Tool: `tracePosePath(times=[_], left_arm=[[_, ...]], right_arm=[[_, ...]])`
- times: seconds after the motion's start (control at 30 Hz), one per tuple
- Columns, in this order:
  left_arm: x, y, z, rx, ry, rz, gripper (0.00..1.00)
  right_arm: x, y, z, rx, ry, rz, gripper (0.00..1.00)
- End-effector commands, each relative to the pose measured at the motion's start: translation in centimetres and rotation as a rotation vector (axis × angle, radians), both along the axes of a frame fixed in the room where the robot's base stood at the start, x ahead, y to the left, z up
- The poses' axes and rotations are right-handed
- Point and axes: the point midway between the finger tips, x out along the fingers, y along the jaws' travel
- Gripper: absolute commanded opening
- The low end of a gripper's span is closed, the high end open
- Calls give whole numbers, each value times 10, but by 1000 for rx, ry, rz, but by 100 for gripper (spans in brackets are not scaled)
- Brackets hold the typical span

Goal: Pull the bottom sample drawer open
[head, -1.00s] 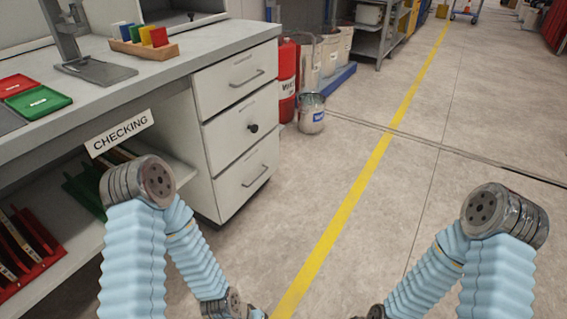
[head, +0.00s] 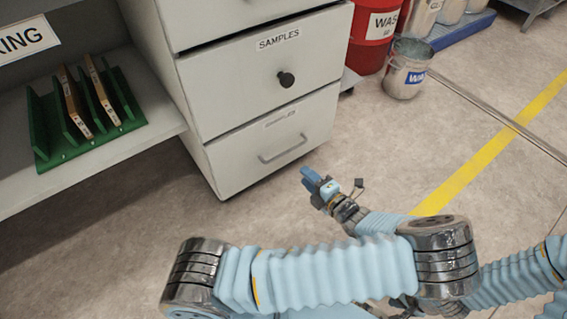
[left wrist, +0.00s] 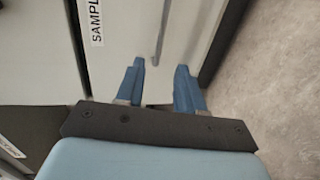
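The bottom drawer (head: 235,160) of the grey-white cabinet is shut and has a horizontal bar handle (head: 283,150) with a small label above it. My left gripper (head: 314,180) is just in front of and to the right of this handle in the head view. In the left wrist view its two blue fingers (left wrist: 160,88) are apart, with nothing held between them. There the bar handle (left wrist: 161,38) appears ahead, in line with the gap and closer to the left finger.
The middle drawer (head: 225,85), labelled SAMPLES, has a dark round knob (head: 286,79) and is shut. A shelf (head: 90,185) at left holds a green rack (head: 55,140). A metal bucket (head: 406,70) and a red bin (head: 375,30) stand behind at right. Floor before the drawer is open.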

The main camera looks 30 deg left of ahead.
Motion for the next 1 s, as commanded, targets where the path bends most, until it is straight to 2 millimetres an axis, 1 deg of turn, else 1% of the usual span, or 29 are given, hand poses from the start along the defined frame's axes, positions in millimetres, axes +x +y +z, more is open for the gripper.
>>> tracePosePath(times=[0.3,0.4,0.5,0.6,0.7,0.97,1.0], left_arm=[[24,65,-17,-1,2,7,38],[32,84,-22,-3,2,8,38],[38,99,-24,-4,1,7,38],[43,108,-26,-5,1,6,38],[45,114,-27,-7,1,7,38],[45,115,-26,-8,1,7,38],[45,115,-26,-8,1,7,36]], right_arm=[[1,0,-17,-1,-3,-2,43],[1,0,-22,-1,-4,-3,43],[1,0,-25,-1,-5,-3,43],[1,0,-27,-1,-6,-4,43],[1,0,-28,-1,-7,-5,43],[2,0,-28,-1,-7,-5,43],[2,0,-28,-1,-7,-5,43]])
